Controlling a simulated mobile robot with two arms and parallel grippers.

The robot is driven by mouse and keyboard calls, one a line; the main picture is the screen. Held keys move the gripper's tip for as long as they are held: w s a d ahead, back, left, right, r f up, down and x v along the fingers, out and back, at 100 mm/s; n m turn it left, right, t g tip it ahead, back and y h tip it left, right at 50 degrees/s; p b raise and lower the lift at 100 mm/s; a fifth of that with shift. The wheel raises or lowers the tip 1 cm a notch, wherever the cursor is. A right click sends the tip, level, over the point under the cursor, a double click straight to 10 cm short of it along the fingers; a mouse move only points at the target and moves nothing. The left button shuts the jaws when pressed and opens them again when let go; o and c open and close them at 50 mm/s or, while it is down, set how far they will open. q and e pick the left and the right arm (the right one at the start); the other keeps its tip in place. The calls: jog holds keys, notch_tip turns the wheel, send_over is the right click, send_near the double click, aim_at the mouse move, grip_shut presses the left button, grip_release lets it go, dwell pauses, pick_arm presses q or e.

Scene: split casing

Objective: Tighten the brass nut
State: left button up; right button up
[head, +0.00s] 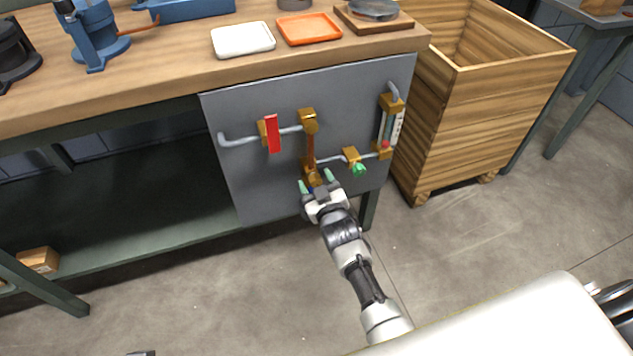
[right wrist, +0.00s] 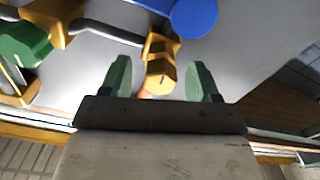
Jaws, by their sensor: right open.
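The brass nut (right wrist: 160,77) shows in the right wrist view as a faceted yellow fitting on a brass pipe piece. In the head view the brass nut (head: 312,175) is at the lower end of the copper-brown vertical pipe on the grey panel (head: 260,185), partly hidden by my right gripper (head: 316,182). The right gripper is open, its two green fingertips on either side of the nut, with gaps visible on both sides in the right wrist view. Whether the fingertips are level with the nut in depth is unclear.
The panel also carries a red lever (head: 272,134), a green knob (head: 359,169) and a gauge tube (head: 390,127). A blue round part (right wrist: 195,16) is close to the nut. A wooden crate (head: 500,110) stands right of the workbench (head: 170,68). The floor in front is clear.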

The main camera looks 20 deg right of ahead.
aim_at(317, 183)
jog(key=s+p, duration=0.1)
jog(key=s, duration=0.5)
jog(key=shift+s+d+r+p, duration=0.1)
jog(key=shift+s+d+p, duration=0.05)
jog(key=shift+p, duration=0.25)
pick_arm(q)
jog(key=x, duration=0.3)
jog(key=shift+w+d+f+p, duration=0.1)
jog(key=shift+w+f+p, duration=0.15)
jog(key=shift+f+p, duration=0.1)
pick_arm(e)
jog(key=s, duration=0.4)
jog(key=shift+s, duration=0.3)
pick_arm(q)
jog(key=shift+r, duration=0.1)
pick_arm(e)
jog(key=shift+d, duration=0.15)
